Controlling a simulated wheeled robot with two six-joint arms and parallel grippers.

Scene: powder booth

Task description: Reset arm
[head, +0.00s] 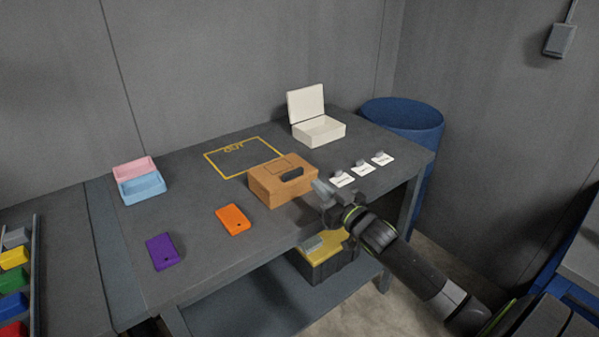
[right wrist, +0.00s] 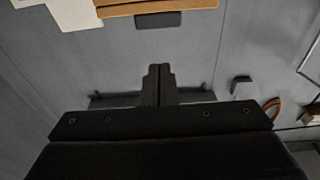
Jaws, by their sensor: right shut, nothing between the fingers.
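My right arm comes in from the lower right in the head view. My right gripper (head: 322,190) is at the front edge of the grey table (head: 200,215), just right of the brown case (head: 270,185) with a dark handle (head: 293,174). In the right wrist view the fingers (right wrist: 158,72) are together, with nothing between them. The case's edge (right wrist: 165,7) and handle (right wrist: 158,20) show at the top there, apart from the fingertips. My left gripper is not in view.
An orange plate (head: 233,220), a purple plate (head: 162,252), pink (head: 133,168) and blue (head: 143,190) trays, an open white box (head: 320,132) and white cards (head: 362,168) lie on the table. A yellow-topped bin (head: 328,252) stands below. A blue barrel (head: 405,115) stands behind.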

